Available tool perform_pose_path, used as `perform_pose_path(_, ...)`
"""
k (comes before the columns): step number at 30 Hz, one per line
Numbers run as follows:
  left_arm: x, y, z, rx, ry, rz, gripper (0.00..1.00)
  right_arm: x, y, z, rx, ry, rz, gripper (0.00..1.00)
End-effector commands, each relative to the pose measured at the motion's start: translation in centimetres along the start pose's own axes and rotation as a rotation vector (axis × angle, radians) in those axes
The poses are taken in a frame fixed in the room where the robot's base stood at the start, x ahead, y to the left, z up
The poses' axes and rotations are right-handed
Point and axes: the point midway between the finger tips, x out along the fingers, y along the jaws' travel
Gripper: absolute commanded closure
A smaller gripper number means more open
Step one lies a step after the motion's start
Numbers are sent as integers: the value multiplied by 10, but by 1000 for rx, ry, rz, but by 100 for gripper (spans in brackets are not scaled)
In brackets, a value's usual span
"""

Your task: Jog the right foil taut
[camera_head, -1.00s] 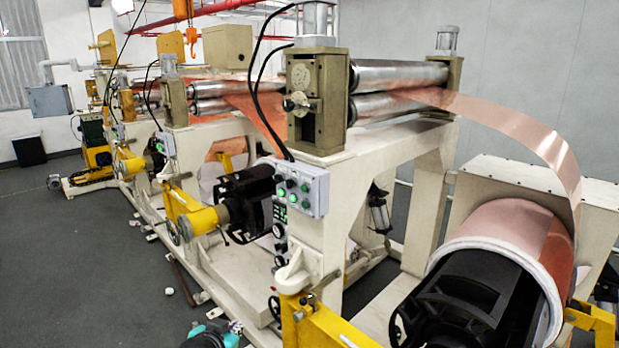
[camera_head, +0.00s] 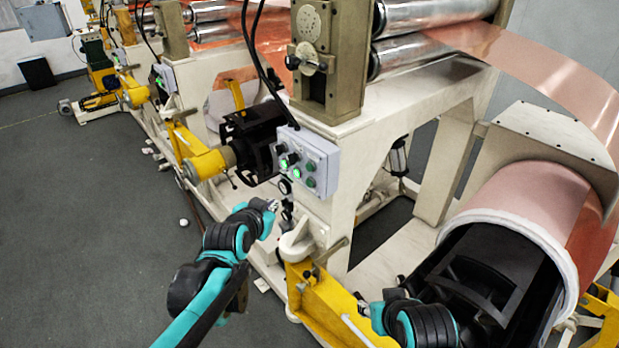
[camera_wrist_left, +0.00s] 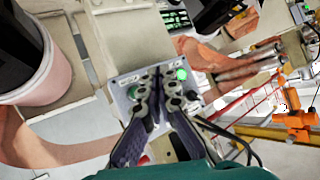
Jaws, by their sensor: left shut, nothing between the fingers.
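The right copper foil (camera_head: 560,75) runs from the silver rollers (camera_head: 425,15) in a curved arc down to the copper roll (camera_head: 535,195) at right. It also shows as a copper band in the left wrist view (camera_wrist_left: 55,150). The grey control box (camera_head: 318,155) on the cream frame has several buttons, some lit green. My left gripper (camera_head: 274,204) is below and left of the box. In the left wrist view its shut, empty fingers (camera_wrist_left: 161,75) overlap the box (camera_wrist_left: 121,98), beside a green-lit button (camera_wrist_left: 181,74). My right wrist (camera_head: 425,325) shows at the bottom; its fingers are unclear.
A yellow arm (camera_head: 335,305) sticks out below the box. A black chuck on a yellow arm (camera_head: 205,163) is left of it. Black cables hang above the box. Grey floor (camera_head: 90,200) at left is mostly clear.

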Motion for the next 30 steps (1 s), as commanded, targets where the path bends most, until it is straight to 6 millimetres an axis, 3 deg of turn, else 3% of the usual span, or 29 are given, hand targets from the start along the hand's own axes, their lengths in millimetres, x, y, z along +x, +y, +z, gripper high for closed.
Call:
perform_pose_path(10,6,4,-4,1,0,1,100,1,0,1,0,0,0,60)
perform_pose_path(24,49,36,-35,0,0,2,100,7,0,5,0,0,0,60)
perform_pose_path(30,59,43,-42,0,-1,1,100,9,0,6,0,0,0,60)
